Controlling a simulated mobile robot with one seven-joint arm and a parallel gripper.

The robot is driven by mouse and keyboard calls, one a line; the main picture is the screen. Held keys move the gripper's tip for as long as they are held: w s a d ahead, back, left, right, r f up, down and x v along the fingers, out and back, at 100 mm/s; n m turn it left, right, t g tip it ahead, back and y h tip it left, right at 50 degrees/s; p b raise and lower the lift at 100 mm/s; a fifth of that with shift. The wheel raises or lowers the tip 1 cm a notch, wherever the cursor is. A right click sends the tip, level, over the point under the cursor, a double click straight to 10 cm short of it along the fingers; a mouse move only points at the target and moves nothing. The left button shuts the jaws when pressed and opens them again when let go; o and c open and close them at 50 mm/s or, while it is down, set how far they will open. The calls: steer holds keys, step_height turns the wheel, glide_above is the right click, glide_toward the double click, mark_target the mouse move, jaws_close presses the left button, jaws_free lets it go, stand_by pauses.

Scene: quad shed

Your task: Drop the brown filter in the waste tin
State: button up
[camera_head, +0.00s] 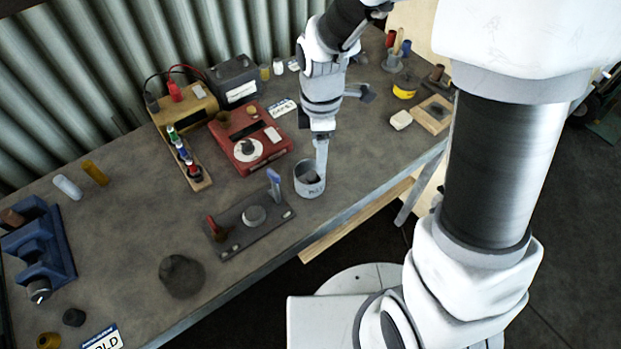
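A small grey tin (310,188) with dark lettering stands upright near the table's front edge; I take it as the waste tin. My gripper (320,172) points down at the tin's mouth, its finger seen nearly edge-on at the rim. The gap between my fingers does not show, and I see nothing clearly held. The tin's inside is dark and partly hidden by my finger. I cannot pick out the brown filter for certain.
Left of the tin lies a dark plate with upright pieces (248,222). Behind are a red device (270,150), a strip of small bottles (188,160) and a yellow box (185,108). A dark round lump (181,275) lies front left. The blue rack (40,245) is far left.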

step_height(320, 180, up, 17)
steer(key=shift+r+p, duration=0.2)
steer(key=shift+p, duration=0.2)
stand_by(0.4)
steer(key=s+d+r+m+t, duration=0.1)
steer(key=s+d+m+t, duration=0.1)
steer(key=s+d+m, duration=0.3)
steer(key=s+d+r+m+t, duration=0.2)
steer(key=s+d+m, duration=0.3)
steer(key=m, duration=0.8)
steer(key=shift+s+d+r+m+t, duration=0.25)
steer(key=shift+s+m+t, duration=0.15)
steer(key=shift+s+t, duration=0.6)
